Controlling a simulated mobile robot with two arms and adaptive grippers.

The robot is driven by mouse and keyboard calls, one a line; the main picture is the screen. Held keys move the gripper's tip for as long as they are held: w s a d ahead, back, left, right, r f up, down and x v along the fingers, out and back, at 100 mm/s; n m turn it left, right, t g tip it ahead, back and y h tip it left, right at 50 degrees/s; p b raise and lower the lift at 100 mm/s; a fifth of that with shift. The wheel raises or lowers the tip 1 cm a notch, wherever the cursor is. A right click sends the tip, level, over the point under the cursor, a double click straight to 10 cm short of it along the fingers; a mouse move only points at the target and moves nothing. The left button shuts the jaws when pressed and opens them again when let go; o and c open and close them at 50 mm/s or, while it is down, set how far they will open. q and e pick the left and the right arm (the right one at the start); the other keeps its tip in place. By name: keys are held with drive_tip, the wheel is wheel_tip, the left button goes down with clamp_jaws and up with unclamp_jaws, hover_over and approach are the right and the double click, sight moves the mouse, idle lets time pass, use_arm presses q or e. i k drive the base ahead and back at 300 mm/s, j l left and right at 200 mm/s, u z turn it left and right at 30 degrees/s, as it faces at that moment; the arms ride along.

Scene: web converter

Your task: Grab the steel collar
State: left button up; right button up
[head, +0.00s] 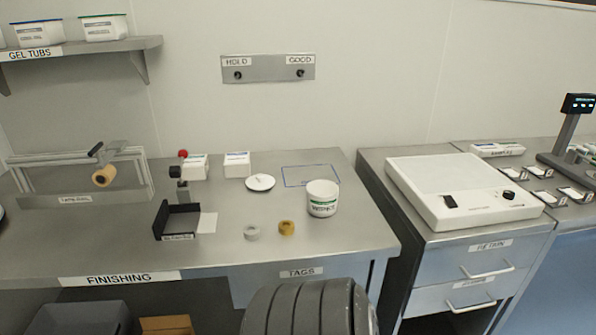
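A small grey ring (251,232), which looks like the steel collar, lies on the front part of the steel finishing table (100,250). A yellow, brass-coloured ring (287,227) lies just to its right, apart from it. Neither of my grippers shows in the head view, and nothing is touching the grey ring.
A white tub (322,198) stands behind and right of the rings, with a white lid (260,183) farther back. A black-sided fixture (177,221) stands to the left. A white bench device (460,190) sits on the right-hand cabinet. Table around the rings is clear.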

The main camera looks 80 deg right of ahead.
sight(251, 232)
drive_tip(key=z, duration=2.25)
